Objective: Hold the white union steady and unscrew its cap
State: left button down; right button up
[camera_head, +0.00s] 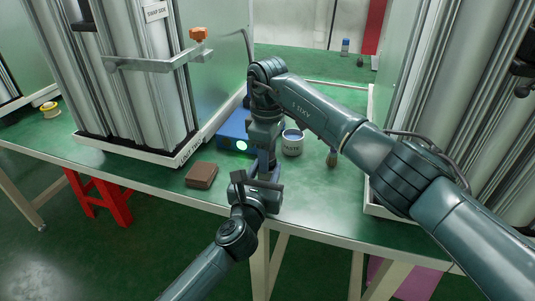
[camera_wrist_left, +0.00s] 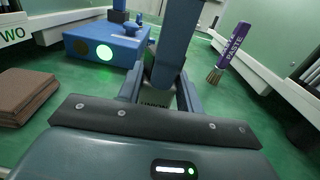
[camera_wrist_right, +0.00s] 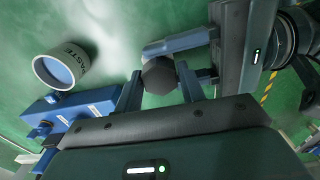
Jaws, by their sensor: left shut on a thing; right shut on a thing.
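My left gripper (camera_head: 262,180) reaches in over the bench's front edge. In the left wrist view its fingers (camera_wrist_left: 158,98) are shut on a pale, lettered piece, the union (camera_wrist_left: 156,105), mostly hidden by the gripper. My right gripper (camera_head: 265,150) points down from above at the same place. In the right wrist view its fingers (camera_wrist_right: 160,88) are shut on a dark, many-sided cap (camera_wrist_right: 158,75). The left gripper also shows there, close beside the cap. In the head view the grippers hide union and cap. I cannot tell whether the cap has turned.
A blue box (camera_head: 232,134) with a green light stands just behind the grippers. A folded brown cloth (camera_head: 201,175) lies left. Tall sieve columns (camera_head: 145,80) flank the space. Bare green bench shows between.

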jog(key=c, duration=0.3)
jog(key=shift+n, duration=1.7)
jog(key=o, duration=1.1)
jog(key=shift+c, duration=0.2)
jog(key=shift+r, duration=2.3)
pick_arm(q)
jog(key=c, duration=0.9)
grip_release()
jog(key=shift+o, duration=0.2)
